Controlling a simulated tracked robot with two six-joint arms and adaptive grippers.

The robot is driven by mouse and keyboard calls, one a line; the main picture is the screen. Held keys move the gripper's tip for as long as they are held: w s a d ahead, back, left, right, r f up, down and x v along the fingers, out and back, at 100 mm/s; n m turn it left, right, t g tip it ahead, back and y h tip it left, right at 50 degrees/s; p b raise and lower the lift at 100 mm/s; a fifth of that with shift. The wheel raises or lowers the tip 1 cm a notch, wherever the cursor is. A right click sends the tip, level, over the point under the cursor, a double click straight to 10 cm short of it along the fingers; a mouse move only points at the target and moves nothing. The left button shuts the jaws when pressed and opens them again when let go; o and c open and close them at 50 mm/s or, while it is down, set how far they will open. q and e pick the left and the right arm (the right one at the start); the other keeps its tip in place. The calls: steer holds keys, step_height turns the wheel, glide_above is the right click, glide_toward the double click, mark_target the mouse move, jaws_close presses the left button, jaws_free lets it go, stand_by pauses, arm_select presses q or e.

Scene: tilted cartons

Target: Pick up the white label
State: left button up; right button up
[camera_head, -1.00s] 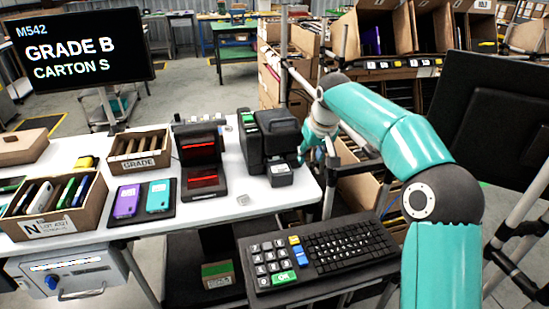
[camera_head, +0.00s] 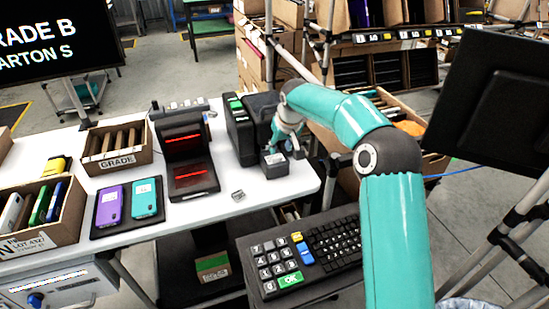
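A black label printer (camera_head: 241,135) with green buttons stands near the right end of the white table. A small pale label (camera_head: 275,158) shows at its front, on a dark block. My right gripper (camera_head: 286,147) is at the printer's front right, just above and beside the pale label. Its fingers are small and dark against the printer, so I cannot tell their opening or whether they touch the label. My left gripper is not in view.
A small pale square (camera_head: 238,195) lies on the table's front edge. A scanner stand (camera_head: 187,150) with red light and a tray with two phones (camera_head: 127,207) stand left. A keyboard (camera_head: 306,252) sits below the table. A monitor (camera_head: 490,105) stands at right.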

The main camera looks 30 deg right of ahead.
mark_target(277, 160)
steer(key=p+x, duration=0.2)
steer(key=x, duration=0.4)
steer(key=shift+w+f, duration=0.15)
steer(key=shift+f, duration=0.35)
steer(key=c, duration=0.5)
